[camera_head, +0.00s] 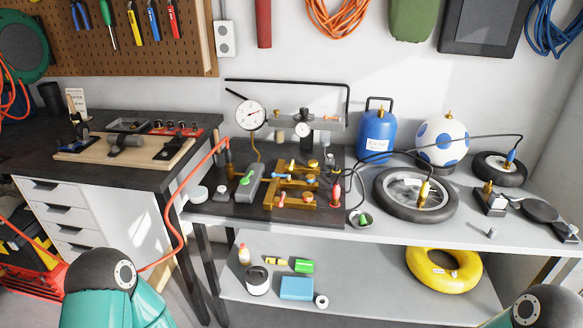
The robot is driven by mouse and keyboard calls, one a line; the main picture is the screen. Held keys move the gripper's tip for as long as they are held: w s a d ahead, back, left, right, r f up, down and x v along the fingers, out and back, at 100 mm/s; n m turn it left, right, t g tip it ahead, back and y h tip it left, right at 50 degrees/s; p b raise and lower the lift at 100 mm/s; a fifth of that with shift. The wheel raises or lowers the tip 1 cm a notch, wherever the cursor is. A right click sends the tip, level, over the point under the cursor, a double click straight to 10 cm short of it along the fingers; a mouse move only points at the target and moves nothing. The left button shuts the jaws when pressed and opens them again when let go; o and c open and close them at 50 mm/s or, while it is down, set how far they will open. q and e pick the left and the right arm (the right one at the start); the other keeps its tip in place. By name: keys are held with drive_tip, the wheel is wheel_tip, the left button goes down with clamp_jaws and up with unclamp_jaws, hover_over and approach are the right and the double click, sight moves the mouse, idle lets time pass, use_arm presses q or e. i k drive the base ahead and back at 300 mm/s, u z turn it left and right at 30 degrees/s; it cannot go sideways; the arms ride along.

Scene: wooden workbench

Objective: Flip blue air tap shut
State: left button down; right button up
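A brass manifold (268,198) with several small coloured levers and knobs sits on the dark board in the middle of the bench. A blue gas bottle (376,132) stands behind, to the right of the manifold. A small blue fitting (511,155) is on a hose end at the small wheel at the right. Neither gripper shows; only parts of my arms appear along the bottom edge.
A pressure gauge (250,114) stands behind the manifold. A ball-shaped blue-spotted tank (442,138), a wheel (381,203) and black hoses occupy the right. A red hose (175,225) hangs at the left bench edge. A yellow ring (416,262) lies on the lower shelf.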

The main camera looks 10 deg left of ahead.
sight(273, 174)
drive_tip(key=z, duration=0.1)
drive_tip(key=i, duration=1)
drive_tip(key=u, duration=0.1)
